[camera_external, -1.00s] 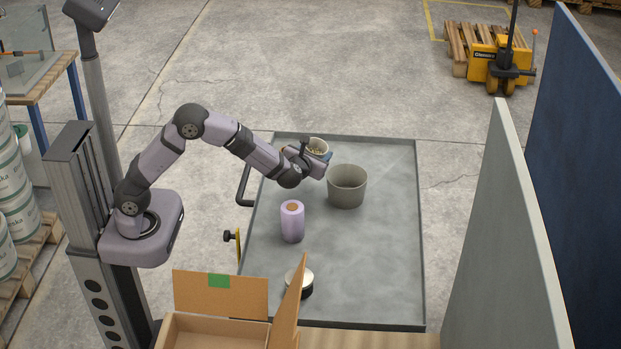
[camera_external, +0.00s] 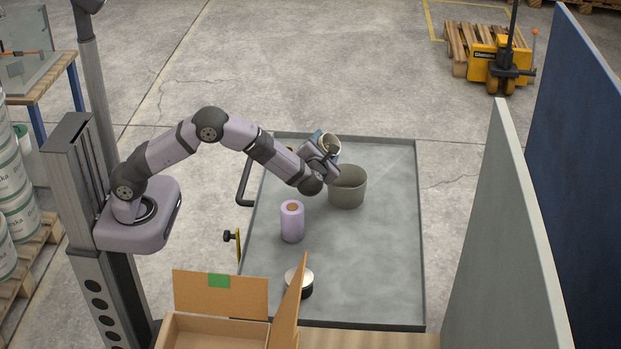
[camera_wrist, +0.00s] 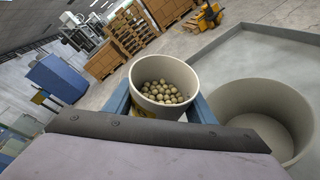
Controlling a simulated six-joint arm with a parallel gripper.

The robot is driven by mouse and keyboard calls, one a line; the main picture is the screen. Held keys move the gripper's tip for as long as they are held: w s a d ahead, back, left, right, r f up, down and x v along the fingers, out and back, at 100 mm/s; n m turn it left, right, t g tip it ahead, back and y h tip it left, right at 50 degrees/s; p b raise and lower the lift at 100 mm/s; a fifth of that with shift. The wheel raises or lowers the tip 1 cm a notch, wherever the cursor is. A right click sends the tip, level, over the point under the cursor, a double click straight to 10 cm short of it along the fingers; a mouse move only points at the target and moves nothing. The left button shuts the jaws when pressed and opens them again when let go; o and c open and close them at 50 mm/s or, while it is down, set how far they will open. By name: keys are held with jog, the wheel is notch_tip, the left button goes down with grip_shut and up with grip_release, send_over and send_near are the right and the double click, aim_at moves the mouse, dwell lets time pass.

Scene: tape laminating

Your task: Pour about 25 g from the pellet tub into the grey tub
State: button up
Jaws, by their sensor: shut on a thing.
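My gripper (camera_external: 320,144) is shut on the pellet tub (camera_external: 330,146), a small pale tub, and holds it up at the grey tub's back left. In the wrist view the pellet tub (camera_wrist: 187,73) sits between the blue fingers, tilted toward the right, with many round tan pellets (camera_wrist: 164,92) inside. The grey tub (camera_external: 347,190) is larger and stands upright on the grey tray table. In the wrist view the grey tub (camera_wrist: 290,105) is at the lower right, and the part of its inside that shows looks empty. No pellets are seen falling.
A lilac roll (camera_external: 292,222) stands on the tray table (camera_external: 390,270), in front and left of the grey tub. A round white-topped item (camera_external: 300,280) is nearer the front, by an open cardboard box (camera_external: 220,294). The table's right side is clear.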

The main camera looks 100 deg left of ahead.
aim_at(335, 138)
jog(key=shift+w+r+m+g+y, duration=0.1)
jog(key=shift+r+m+g+y, duration=0.2)
jog(key=shift+r+m+y, duration=0.55)
jog(key=shift+m, duration=0.85)
jog(key=shift+w+d+f+m+b, duration=0.1)
jog(key=shift+f+m+b, duration=0.15)
jog(key=shift+m+b, duration=0.35)
jog(key=shift+w+d+r+m+y+p, duration=0.25)
jog(key=shift+w+m+y+p, duration=0.15)
jog(key=shift+p, duration=0.2)
jog(key=shift+w+d+r+m+y+p, duration=0.15)
jog(key=shift+w+r+m+p, duration=0.15)
jog(key=shift+w+p, duration=0.25)
dwell(1.5)
jog(key=shift+w+d+r+m+y+p, duration=0.1)
jog(key=shift+w+r+m+y+p, duration=0.1)
jog(key=shift+m+p, duration=0.4)
jog(key=shift+w+d+r+m+y+p, duration=0.1)
jog(key=shift+r+m+y+p, duration=0.1)
jog(key=shift+m+p, duration=0.4)
dwell(1.9)
